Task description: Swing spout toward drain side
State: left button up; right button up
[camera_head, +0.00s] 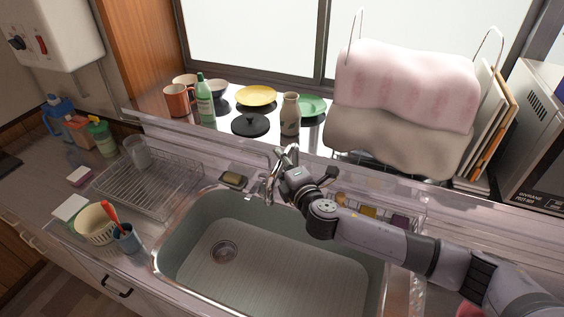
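The chrome faucet with its spout (269,187) stands behind the sink (172,245), at the middle of its back edge. The spout's lower end hangs over the sink's back edge. The round drain (223,252) is in the sink floor, left of and nearer than the spout. My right gripper (284,160) is at the faucet, just right of the spout, and hides part of it. Its fingers are small and overlap the chrome, so I cannot tell whether they touch or grip it. My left gripper is not in view.
A wire dish rack (150,185) stands left of the sink, with a cream bowl (95,224) and a blue cup (127,240) nearby. A sponge (234,180) lies left of the faucet. Dishes and a cloth-draped rack (405,90) line the sill. The sink basin is empty.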

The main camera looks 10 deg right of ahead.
jog(key=shift+c, duration=0.4)
grip_shut()
dwell(0.4)
